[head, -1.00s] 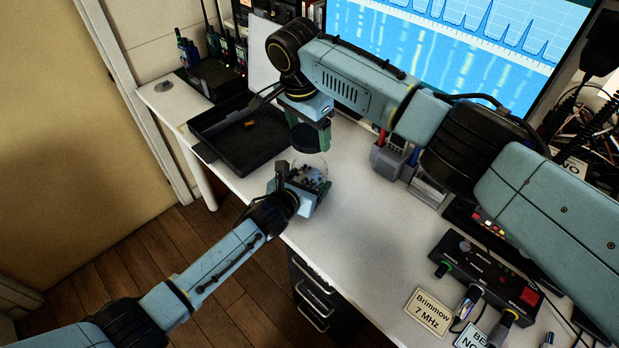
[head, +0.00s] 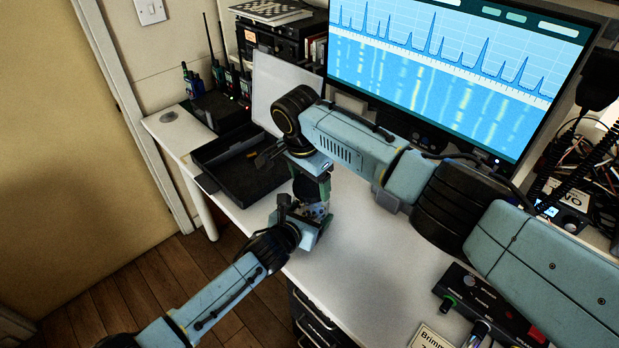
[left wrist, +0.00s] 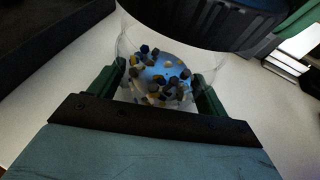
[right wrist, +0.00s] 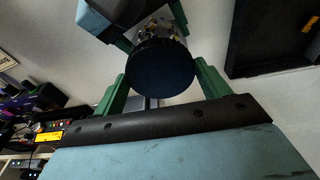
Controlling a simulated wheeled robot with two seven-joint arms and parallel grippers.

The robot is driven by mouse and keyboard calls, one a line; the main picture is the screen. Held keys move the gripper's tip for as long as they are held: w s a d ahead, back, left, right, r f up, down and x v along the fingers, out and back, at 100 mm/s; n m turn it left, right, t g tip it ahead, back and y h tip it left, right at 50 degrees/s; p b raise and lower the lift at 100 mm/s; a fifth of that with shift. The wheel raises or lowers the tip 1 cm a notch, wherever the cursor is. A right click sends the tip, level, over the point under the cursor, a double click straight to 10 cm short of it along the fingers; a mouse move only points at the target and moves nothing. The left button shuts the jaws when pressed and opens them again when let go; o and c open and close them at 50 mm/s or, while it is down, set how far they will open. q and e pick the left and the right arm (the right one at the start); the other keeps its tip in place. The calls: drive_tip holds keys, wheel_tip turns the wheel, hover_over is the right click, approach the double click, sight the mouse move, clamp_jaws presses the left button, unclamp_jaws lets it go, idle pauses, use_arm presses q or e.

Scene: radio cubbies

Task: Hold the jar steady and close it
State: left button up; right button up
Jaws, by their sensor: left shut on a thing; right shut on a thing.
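The jar (head: 319,210) is clear, with small dark, grey and yellow pieces inside. In the left wrist view the jar (left wrist: 160,78) sits between the green fingers of my left gripper (left wrist: 165,95), which is shut on it. The dark ridged lid (left wrist: 205,22) is over the jar's far side in that view. In the right wrist view my right gripper (right wrist: 160,85) is shut on the round dark lid (right wrist: 158,70), with the jar behind it. In the head view my right gripper (head: 312,187) is directly above the jar. I cannot tell whether lid and jar touch.
A black tray (head: 215,178) with a small orange thing in it lies left of the jar on the white desk (head: 350,262). A monitor (head: 440,75) stands behind my right arm. A black control box (head: 490,305) is at the lower right.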

drive_tip(key=shift+f, duration=0.1)
drive_tip(key=shift+f, duration=0.8)
drive_tip(key=shift+f, duration=0.55)
use_arm(q)
drive_tip(key=c, duration=0.5)
use_arm(e)
drive_tip(key=m, duration=0.4)
drive_tip(key=shift+w+a+r, duration=0.1)
drive_tip(key=shift+w, duration=0.1)
drive_tip(key=m, duration=0.2)
drive_tip(key=shift+m+g+h, duration=0.3)
drive_tip(key=shift+g, duration=0.1)
drive_tip(key=o, duration=1)
drive_tip(key=shift+c, duration=0.2)
